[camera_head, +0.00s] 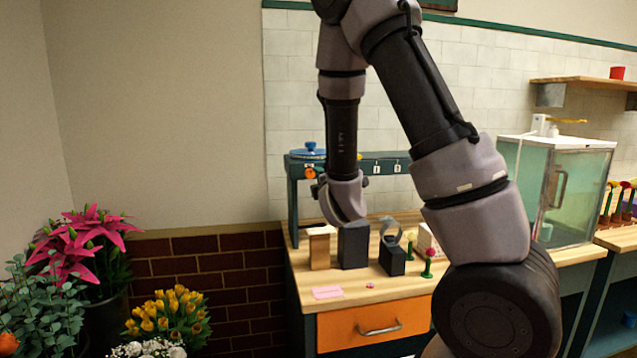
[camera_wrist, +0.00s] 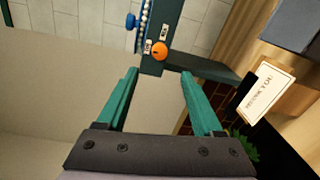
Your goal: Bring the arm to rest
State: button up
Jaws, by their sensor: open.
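My arm reaches up and over the wooden workbench (camera_head: 375,290) in the head view, with its wrist hanging down near the bench's back left. My gripper (camera_wrist: 158,84) shows in the wrist view as two teal fingers spread apart. Nothing is between them. In the head view I cannot make out the fingers. In the wrist view an orange knob (camera_wrist: 160,51) on a dark teal frame lies beyond the fingertips, apart from them.
A wooden post (camera_head: 319,250), a dark block (camera_head: 353,246) and a smaller dark stand (camera_head: 391,260) stand on the bench. A glass cabinet (camera_head: 565,190) is at right. Pink lilies (camera_head: 82,243) and yellow flowers (camera_head: 168,314) are at left. A printed card (camera_wrist: 268,88) is right of the fingers.

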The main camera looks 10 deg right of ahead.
jog(key=s+d+r+m+g, duration=0.5)
jog(key=s+d+r+m, duration=0.15)
jog(key=m, duration=0.75)
jog(key=s+r+m+g+y, duration=0.1)
jog(key=s+m, duration=0.4)
jog(key=s, duration=0.6)
jog(key=s+r+m+g+y, duration=0.1)
jog(key=s+r+m+g, duration=0.3)
jog(key=s, duration=0.7)
jog(key=shift+s+a+r+m, duration=0.35)
jog(key=shift+r+m, duration=0.25)
jog(key=shift+r, duration=0.25)
